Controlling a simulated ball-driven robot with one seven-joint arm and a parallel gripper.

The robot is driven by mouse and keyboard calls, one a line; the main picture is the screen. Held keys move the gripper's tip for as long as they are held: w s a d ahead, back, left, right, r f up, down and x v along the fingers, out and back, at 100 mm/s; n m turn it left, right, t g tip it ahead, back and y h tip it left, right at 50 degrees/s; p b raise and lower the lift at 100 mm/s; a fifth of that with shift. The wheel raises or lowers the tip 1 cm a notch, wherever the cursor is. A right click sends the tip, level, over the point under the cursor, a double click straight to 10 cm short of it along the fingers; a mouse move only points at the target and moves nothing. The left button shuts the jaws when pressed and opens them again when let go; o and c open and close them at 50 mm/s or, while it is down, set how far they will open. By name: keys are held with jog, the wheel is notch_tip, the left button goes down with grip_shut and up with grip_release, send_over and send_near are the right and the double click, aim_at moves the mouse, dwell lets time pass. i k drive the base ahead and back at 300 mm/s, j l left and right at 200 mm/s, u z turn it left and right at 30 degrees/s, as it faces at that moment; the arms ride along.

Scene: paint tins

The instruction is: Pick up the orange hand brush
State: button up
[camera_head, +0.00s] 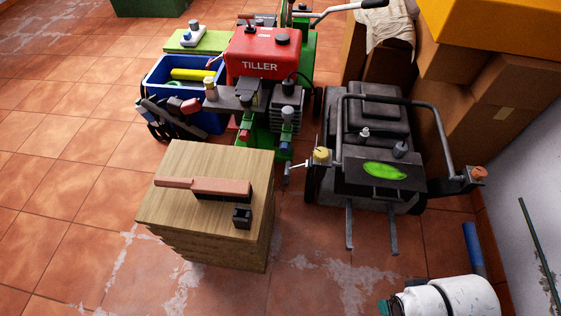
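The orange hand brush (205,186) lies on top of a wooden block (191,156). Its long, muted orange handle points left, and its dark bristles face down at the right end. The brush lies across the middle of the top, with its handle end near the left edge. Nothing covers it from above.
A small black box (242,217) sits on the block just in front of the bristle end. Behind stand a red and green tiller (262,58) and a blue crate (153,77). A dark machine (376,140) stands to the right. Tiled floor (62,190) is clear at left.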

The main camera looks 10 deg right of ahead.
aim_at(219, 188)
jog(key=i+j+u, duration=0.2)
jog(key=i+u, duration=0.15)
jog(key=i+j+u, duration=0.1)
jog(key=i+u, duration=0.25)
jog(key=i, duration=0.1)
